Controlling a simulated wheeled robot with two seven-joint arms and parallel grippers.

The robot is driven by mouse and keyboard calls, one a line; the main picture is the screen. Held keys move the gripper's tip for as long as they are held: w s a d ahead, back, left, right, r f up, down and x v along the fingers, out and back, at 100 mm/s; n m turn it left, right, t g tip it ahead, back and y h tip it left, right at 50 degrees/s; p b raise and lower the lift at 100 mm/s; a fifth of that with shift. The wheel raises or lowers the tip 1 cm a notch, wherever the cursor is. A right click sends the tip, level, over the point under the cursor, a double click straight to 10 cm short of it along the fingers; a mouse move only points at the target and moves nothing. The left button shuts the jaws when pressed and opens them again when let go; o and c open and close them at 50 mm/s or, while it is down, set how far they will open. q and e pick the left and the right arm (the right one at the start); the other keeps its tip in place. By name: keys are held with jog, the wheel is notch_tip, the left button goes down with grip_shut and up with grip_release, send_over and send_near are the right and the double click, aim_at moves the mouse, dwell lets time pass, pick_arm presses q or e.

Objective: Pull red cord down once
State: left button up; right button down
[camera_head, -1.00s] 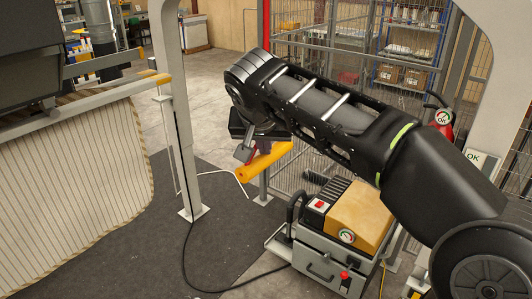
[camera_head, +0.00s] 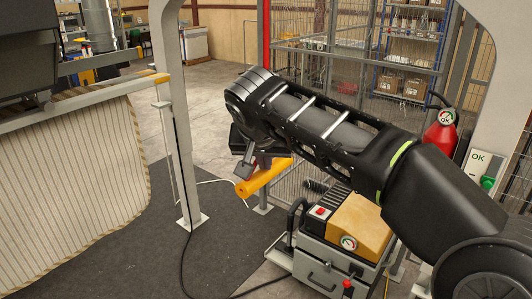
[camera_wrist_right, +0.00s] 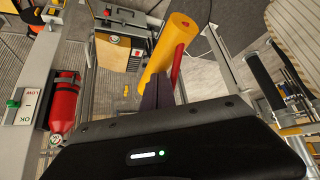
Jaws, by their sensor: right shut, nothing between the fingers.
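A short red strip (camera_wrist_right: 177,66), which may be the red cord, shows in the right wrist view along the right side of a yellow cylinder (camera_wrist_right: 168,42). It lies just beyond the dark fingers of my right gripper (camera_wrist_right: 157,92). The fingers are shut and empty; I cannot tell whether they touch the strip or the cylinder. In the head view my right gripper (camera_head: 246,168) hangs below its wrist, by the upper part of the yellow cylinder (camera_head: 264,178). The gripper and arm hide most of anything red there. My left gripper is not in view.
A grey machine (camera_head: 330,262) with a yellow-tan block and gauge stands below my right arm. A white frame post (camera_head: 183,150) stands left of the gripper, with striped fabric (camera_head: 75,185) beyond. A red extinguisher (camera_head: 440,132) is at the right. Open floor lies behind the post.

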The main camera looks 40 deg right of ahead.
jog(key=shift+s+a+r+b, duration=0.15)
jog(key=shift+s+a+r, duration=0.05)
jog(key=shift+s+a, duration=0.4)
jog(key=shift+s+a+r+b, duration=0.15)
jog(key=shift+s+a, duration=0.25)
jog(key=shift+s, duration=0.25)
send_near(265, 175)
jog(key=p+v, duration=0.1)
jog(key=v, duration=0.2)
jog(key=shift+r, duration=0.15)
jog(key=shift+d, duration=0.1)
